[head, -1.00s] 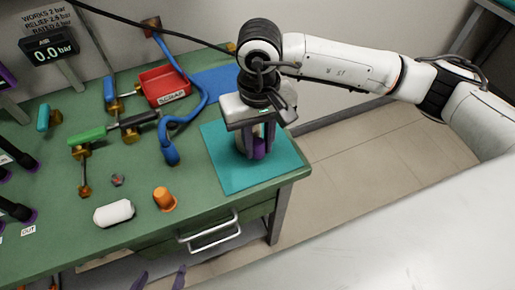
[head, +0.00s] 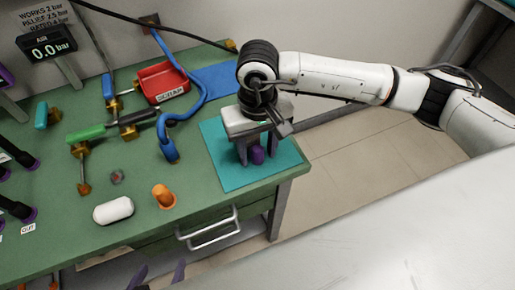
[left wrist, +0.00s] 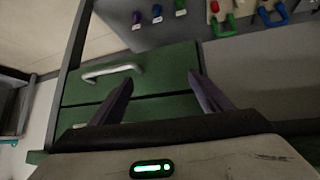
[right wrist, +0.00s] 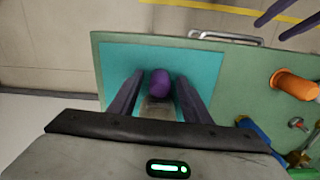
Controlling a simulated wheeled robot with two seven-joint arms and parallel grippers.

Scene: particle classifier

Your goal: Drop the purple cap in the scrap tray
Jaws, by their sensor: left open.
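The purple cap (head: 258,155) is over the teal mat (head: 225,172) at the right end of the bench. My right gripper (head: 257,151) is above the mat, pointing down, with its fingers on either side of the cap. In the right wrist view, the cap (right wrist: 160,83) is between the open fingers, with a gap on both sides. A greyish piece (right wrist: 158,108) shows beside it, partly hidden by my gripper. The red scrap tray (head: 164,78), labelled SCRAP, is at the back of the bench and looks empty. My left gripper (left wrist: 160,95) is open and empty, facing the drawers.
A blue hose (head: 196,105) curves between tray and mat. An orange part (head: 163,196), a white capsule-shaped object (head: 113,210) and a small hex part (head: 117,177) are left of the mat. Valve fittings with a green handle (head: 86,134) stand further left. Drawer handles (head: 207,228) stick out in front.

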